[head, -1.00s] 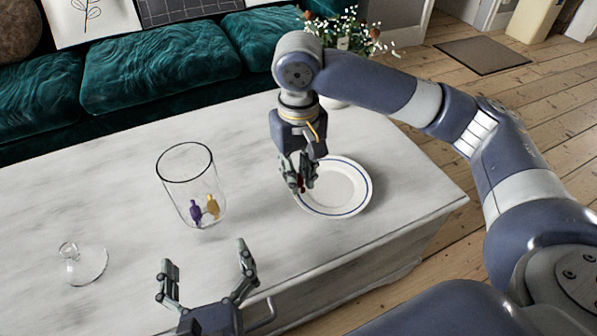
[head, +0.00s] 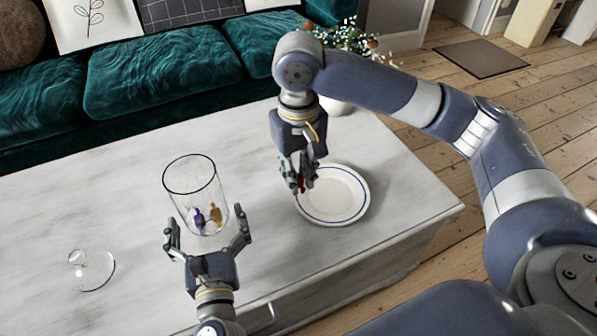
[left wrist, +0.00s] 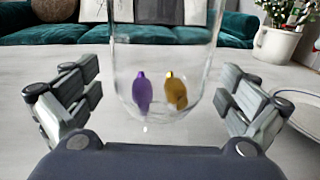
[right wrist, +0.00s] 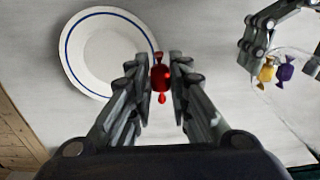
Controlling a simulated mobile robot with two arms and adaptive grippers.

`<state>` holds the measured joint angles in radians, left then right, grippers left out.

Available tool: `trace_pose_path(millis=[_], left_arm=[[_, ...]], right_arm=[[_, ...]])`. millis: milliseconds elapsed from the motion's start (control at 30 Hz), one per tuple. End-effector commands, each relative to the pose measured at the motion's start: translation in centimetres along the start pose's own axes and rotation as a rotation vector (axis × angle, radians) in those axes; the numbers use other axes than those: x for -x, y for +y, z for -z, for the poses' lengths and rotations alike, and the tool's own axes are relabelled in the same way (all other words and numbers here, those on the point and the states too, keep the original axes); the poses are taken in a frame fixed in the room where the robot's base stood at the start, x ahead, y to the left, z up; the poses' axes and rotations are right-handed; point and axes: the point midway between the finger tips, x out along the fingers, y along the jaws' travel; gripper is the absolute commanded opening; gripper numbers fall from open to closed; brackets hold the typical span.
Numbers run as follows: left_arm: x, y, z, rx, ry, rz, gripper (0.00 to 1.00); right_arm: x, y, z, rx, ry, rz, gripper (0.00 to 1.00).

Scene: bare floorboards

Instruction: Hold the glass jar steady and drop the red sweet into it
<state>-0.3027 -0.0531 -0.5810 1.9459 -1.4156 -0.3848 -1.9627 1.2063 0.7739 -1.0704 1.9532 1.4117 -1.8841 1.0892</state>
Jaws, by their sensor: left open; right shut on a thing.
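The clear glass jar (head: 192,180) stands upright on the white table, with a purple sweet (head: 199,217) and a yellow sweet (head: 215,213) at its bottom. My left gripper (head: 207,232) is open at the jar's near side, with its fingers spread either side of the jar's lower part. In the left wrist view the jar (left wrist: 165,60) stands between the open fingers, with gaps on both sides. My right gripper (head: 301,182) is shut on the red sweet (right wrist: 160,77) and holds it above the plate's left edge. The sweet is mostly hidden by the fingers in the head view.
A white plate with a blue ring (head: 345,200) lies right of the jar. A glass lid with a knob (head: 92,270) lies to the left. A vase of flowers (head: 337,103) stands at the back. The table between lid and jar is clear.

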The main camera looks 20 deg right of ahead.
Motion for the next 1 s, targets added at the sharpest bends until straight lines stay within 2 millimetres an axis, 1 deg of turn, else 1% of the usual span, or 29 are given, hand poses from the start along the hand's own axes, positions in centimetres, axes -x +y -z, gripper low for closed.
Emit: trace_pose_path(millis=[100,200,500,567,600,667,700,800,1000], left_arm=[[-0.92,0.04,-0.05,0.000,0.000,-0.001,0.99],[-1.28,0.05,-0.06,0.001,0.000,-0.001,0.99],[-1.39,0.03,-0.02,0.001,0.000,0.000,0.99],[-1.38,0.03,-0.02,0.001,0.000,0.000,0.85],[-1.38,0.03,-0.02,0.001,0.000,0.000,0.76],[-1.38,0.03,-0.02,0.001,0.000,0.000,0.63],[-1.37,0.03,-0.02,0.001,0.000,0.000,0.54],[-1.37,0.03,-0.02,0.001,0.000,0.000,0.32],[-1.36,0.03,-0.02,0.001,0.000,0.000,0.32]], right_arm=[[0.17,0.00,0.00,0.000,0.000,0.000,0.08],[0.20,0.00,0.00,0.000,0.000,0.000,0.08],[0.20,0.00,0.00,0.000,0.000,0.000,0.08],[0.20,0.00,0.00,0.000,0.000,0.000,0.08],[0.20,0.00,0.00,0.000,0.000,0.000,0.08],[0.20,0.00,0.00,0.000,0.000,0.000,0.08],[0.20,0.00,0.00,0.000,0.000,0.000,0.08],[0.20,0.00,0.00,0.000,0.000,0.000,0.08],[0.20,0.00,0.00,0.000,0.000,0.000,0.08]])
